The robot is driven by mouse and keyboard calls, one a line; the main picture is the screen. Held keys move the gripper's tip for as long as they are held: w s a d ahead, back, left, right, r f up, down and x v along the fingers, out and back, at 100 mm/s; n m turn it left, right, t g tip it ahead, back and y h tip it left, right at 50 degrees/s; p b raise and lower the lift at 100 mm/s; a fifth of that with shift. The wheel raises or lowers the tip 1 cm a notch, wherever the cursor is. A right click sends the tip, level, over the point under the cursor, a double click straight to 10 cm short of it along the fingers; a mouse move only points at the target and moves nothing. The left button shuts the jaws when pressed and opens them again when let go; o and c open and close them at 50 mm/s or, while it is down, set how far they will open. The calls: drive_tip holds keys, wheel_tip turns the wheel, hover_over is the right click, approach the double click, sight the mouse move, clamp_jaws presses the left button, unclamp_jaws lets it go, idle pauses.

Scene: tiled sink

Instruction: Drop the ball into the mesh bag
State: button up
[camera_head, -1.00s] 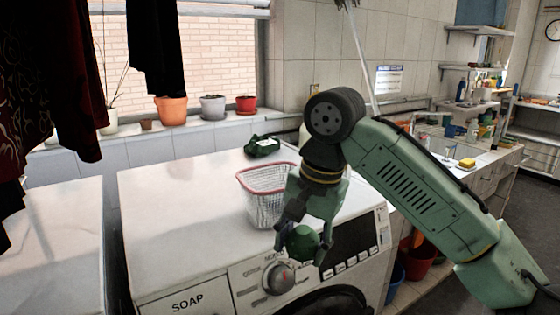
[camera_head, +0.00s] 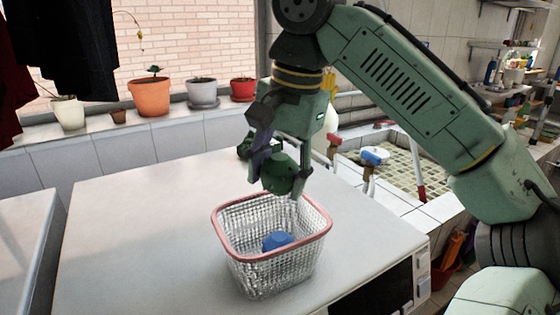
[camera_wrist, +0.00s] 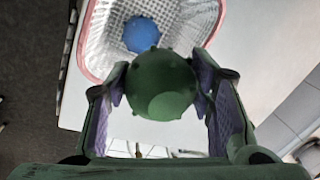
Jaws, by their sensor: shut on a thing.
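My gripper (camera_head: 278,182) is shut on a dark green ball (camera_head: 284,174), which sits between its two fingers. The ball also shows in the wrist view (camera_wrist: 163,84) with a purple-lined finger on each side. The mesh bag (camera_head: 270,275) looks like a silvery mesh basket with a pinkish-red rim and stands upright and open on the white machine top. In the head view the held ball appears above the basket's far rim. In the wrist view it appears just outside the rim (camera_wrist: 90,68). A blue ball (camera_head: 277,241) lies inside the basket.
The white machine top (camera_head: 140,235) is clear left of the basket. A dark green object (camera_head: 244,148) is partly hidden behind my gripper. Potted plants (camera_head: 149,97) line the windowsill. A tiled sink (camera_head: 395,165) with taps (camera_head: 374,158) is at the right.

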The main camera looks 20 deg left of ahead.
sight(279, 195)
drive_tip(key=f, duration=0.3)
drive_tip(key=shift+s+f, duration=0.2)
drive_tip(key=shift+f, duration=0.2)
drive_tip(key=shift+w+f, duration=0.1)
drive_tip(key=shift+f, duration=0.8)
drive_tip(key=o, duration=1.2)
drive_tip(key=shift+o, duration=0.2)
drive_tip(key=r, duration=0.4)
drive_tip(key=d+r, duration=0.1)
drive_tip(key=r, duration=0.3)
drive_tip(key=d+r, duration=0.1)
drive_tip(key=r, duration=0.3)
drive_tip(key=shift+s+d, duration=0.1)
drive_tip(key=shift+s, duration=0.25)
drive_tip(key=shift+s+f, duration=0.1)
drive_tip(key=shift+f, duration=0.05)
